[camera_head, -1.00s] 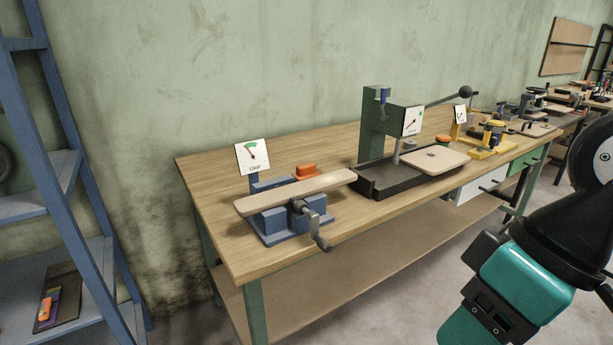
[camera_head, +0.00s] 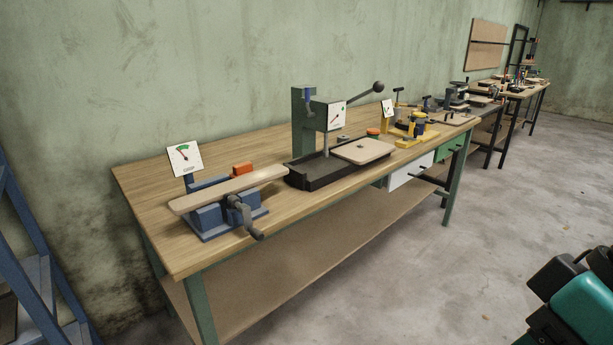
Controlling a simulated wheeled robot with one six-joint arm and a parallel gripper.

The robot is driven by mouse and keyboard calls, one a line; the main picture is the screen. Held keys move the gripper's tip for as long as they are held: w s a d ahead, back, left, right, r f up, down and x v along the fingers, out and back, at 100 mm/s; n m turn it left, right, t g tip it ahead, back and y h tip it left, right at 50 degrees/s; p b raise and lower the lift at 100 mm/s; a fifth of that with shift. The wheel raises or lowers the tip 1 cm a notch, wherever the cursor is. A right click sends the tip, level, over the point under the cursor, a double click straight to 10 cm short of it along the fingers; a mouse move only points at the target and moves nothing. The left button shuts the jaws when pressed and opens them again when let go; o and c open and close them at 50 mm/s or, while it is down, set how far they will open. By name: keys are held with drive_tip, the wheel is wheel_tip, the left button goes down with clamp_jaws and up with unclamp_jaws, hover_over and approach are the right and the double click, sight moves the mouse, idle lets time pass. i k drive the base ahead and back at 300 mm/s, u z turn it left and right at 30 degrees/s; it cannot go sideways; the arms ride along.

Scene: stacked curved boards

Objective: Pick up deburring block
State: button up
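A small orange block (camera_head: 243,168) lies on the workbench (camera_head: 150,232), just behind the blue vise (camera_head: 215,218) and the pale curved board (camera_head: 225,190) clamped in it. It may be the deburring block, but it is too small to be sure. Another small orange-red item (camera_head: 373,132) shows further right, behind the drill press. Only teal and black parts of my arm show at the lower right corner. They are well away from the bench. The fingers of my gripper are not in view.
A gauge card (camera_head: 185,158) stands behind the vise. A green drill press (camera_head: 303,125) with a dark tray and a pale board (camera_head: 362,151) stands right of it. Yellow fixtures (camera_head: 412,132) follow. A blue shelf (camera_head: 30,255) is at left. The floor at right is clear.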

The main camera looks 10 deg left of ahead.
sight(246, 167)
drive_tip(key=z, duration=0.4)
drive_tip(key=i, duration=1.5)
drive_tip(key=u, duration=1.15)
drive_tip(key=i, duration=0.7)
drive_tip(key=u, duration=1.25)
drive_tip(key=i, duration=0.4)
drive_tip(key=u, duration=0.35)
